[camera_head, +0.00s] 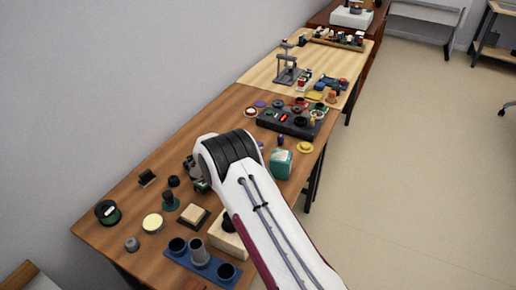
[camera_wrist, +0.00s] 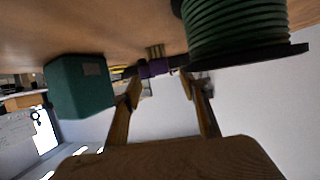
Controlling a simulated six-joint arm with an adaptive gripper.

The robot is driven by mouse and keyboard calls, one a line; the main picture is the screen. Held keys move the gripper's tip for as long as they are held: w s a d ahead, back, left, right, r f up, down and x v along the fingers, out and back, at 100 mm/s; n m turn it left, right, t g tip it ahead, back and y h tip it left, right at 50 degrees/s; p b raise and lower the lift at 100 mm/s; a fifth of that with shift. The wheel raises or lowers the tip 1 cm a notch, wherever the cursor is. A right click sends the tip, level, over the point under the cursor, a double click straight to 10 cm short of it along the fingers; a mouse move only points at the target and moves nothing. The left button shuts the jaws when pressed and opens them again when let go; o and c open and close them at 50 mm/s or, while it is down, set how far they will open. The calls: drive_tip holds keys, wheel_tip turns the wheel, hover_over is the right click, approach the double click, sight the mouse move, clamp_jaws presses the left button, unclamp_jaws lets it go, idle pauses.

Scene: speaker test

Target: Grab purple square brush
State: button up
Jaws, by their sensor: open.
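A small purple piece (camera_wrist: 157,68), which looks like the purple square brush, shows in the wrist view just beyond and between my fingertips. Dark parts extend from it to both sides, and a tan tuft stands at its upper edge. My gripper (camera_wrist: 165,87) is open, with nothing seen held between its two fingers. The exact gap between fingers and brush is hard to tell. In the head view my arm covers most of the area around the gripper, and I cannot clearly pick out the brush there.
In the wrist view a green box (camera_wrist: 80,88) is left of the brush and a green ribbed spool (camera_wrist: 235,22) is right. In the head view a teal box (camera_head: 281,164), black device (camera_head: 289,123), blue tray with cups (camera_head: 220,270) and wooden blocks crowd the wooden table (camera_head: 135,190).

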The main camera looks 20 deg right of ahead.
drive_tip(key=shift+f, duration=0.2)
drive_tip(key=shift+w+d+f, duration=0.2)
drive_tip(key=shift+d, duration=0.1)
drive_tip(key=shift+x, duration=2.5)
drive_tip(key=shift+r, duration=0.15)
drive_tip(key=c, duration=1.2)
